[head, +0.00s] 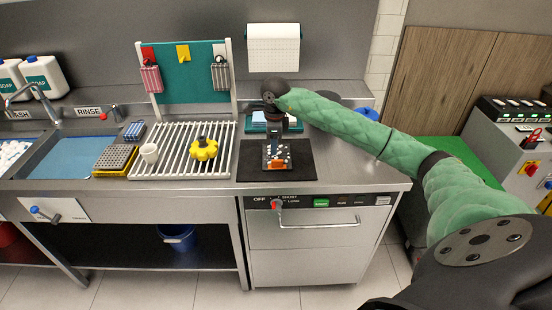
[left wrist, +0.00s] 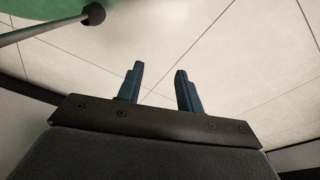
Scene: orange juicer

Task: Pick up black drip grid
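My right gripper (head: 275,138) points down over that mat, at or just above the dark piece. Its fingers are too small and dark to read. My left gripper (left wrist: 160,88) shows only in the left wrist view, open and empty above the floor tiles.
A blue sink basin (head: 68,158) is at left. A paper roll (head: 273,50) hangs behind.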

